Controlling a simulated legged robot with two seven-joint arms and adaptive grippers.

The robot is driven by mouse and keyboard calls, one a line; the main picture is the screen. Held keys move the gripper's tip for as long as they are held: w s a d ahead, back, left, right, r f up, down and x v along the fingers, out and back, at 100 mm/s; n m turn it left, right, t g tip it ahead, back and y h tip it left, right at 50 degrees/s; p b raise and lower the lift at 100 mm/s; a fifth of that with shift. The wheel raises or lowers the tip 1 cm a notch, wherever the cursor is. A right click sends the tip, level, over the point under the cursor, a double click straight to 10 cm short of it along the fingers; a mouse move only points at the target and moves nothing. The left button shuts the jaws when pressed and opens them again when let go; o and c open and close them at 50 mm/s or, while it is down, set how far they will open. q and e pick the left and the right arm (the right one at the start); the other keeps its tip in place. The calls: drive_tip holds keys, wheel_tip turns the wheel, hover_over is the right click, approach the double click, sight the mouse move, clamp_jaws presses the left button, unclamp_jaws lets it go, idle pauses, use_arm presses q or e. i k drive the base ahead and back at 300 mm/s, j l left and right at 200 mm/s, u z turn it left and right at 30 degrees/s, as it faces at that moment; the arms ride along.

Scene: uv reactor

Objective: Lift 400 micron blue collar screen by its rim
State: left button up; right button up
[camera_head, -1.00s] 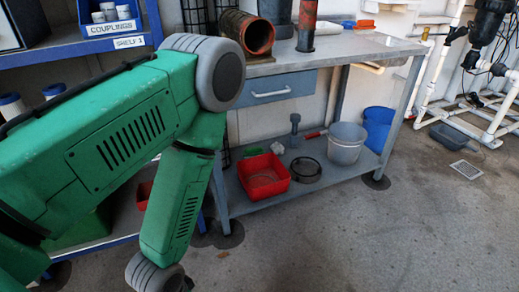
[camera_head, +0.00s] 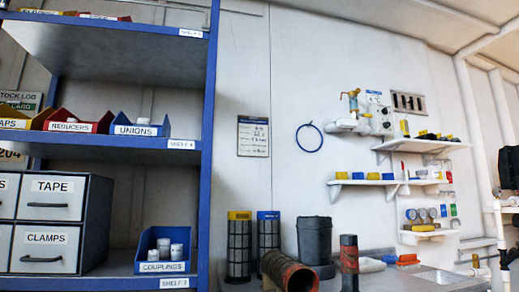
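The blue collar screen (camera_head: 268,233) stands upright at the back of the bench, near the wall. It is a dark mesh cylinder with a blue band at its top rim; its lower part is partly hidden behind an orange-brown pipe. A similar screen with a yellow collar (camera_head: 239,246) stands just to its left. Any micron marking is too small to read. Neither of my grippers is in view.
The orange-brown pipe (camera_head: 289,271) lies in front of the screens. A dark bucket-like container (camera_head: 314,241) and a dark cylinder with a red band (camera_head: 349,262) stand to the right. A blue-framed shelf (camera_head: 212,140) with bins rises at left. Small wall shelves (camera_head: 385,182) hang at right.

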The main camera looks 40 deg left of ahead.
sight(268, 232)
drive_tip(key=i+j+u, duration=0.2)
drive_tip(key=u, duration=0.2)
drive_tip(key=i+j+u, duration=0.15)
drive_tip(key=u, duration=0.2)
drive_tip(key=i+u, duration=0.4)
drive_tip(key=k+j, duration=0.05)
drive_tip(key=k, duration=0.05)
